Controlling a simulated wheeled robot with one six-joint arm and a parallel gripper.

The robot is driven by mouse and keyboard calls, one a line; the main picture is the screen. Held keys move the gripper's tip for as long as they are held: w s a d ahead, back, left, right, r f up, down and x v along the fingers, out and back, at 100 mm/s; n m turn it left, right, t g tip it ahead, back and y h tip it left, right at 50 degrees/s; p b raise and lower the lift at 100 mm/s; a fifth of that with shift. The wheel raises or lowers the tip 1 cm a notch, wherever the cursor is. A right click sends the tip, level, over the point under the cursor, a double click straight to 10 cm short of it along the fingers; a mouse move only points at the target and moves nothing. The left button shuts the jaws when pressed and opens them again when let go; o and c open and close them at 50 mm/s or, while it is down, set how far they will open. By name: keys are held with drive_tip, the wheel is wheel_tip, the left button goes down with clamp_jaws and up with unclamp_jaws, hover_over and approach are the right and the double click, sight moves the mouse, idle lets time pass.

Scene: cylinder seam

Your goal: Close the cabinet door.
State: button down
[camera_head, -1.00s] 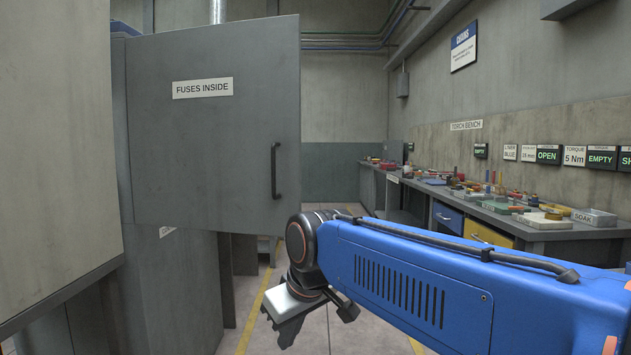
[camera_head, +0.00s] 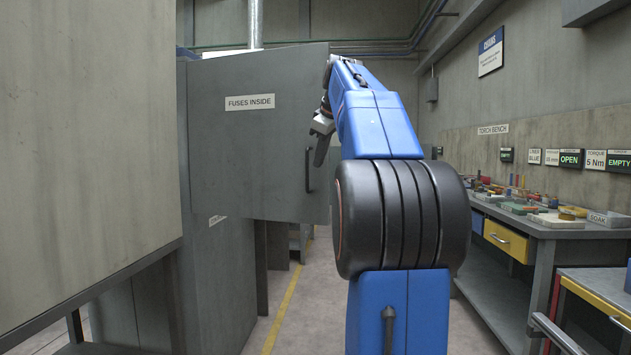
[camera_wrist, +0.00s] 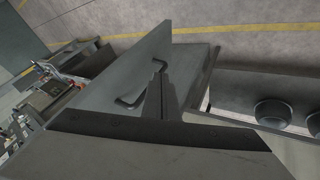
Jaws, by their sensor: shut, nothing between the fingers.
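The grey cabinet door (camera_head: 255,150) stands open in the head view, its labelled face toward me and its free edge to the right. A dark bar handle (camera_head: 308,172) is near that edge. My gripper (camera_head: 321,150) is shut and empty, pointing down, at the door's right edge just above the handle in the picture. In the wrist view, the shut fingers (camera_wrist: 161,92) show beside the door (camera_wrist: 125,80) and its handle (camera_wrist: 140,88). I cannot tell whether they touch the door. My blue arm hides what lies behind it.
A grey cabinet wall (camera_head: 85,150) fills the near left. Floor with a yellow line (camera_head: 285,295) is clear between.

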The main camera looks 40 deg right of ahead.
drive_tip(key=d, duration=0.1)
approach(313, 191)
drive_tip(key=a+x, duration=0.1)
drive_tip(key=x, duration=0.3)
drive_tip(key=shift+w+d+f, duration=0.1)
drive_tip(key=shift+d+f, duration=0.15)
drive_tip(key=shift+d, duration=0.2)
drive_tip(key=shift+d, duration=0.1)
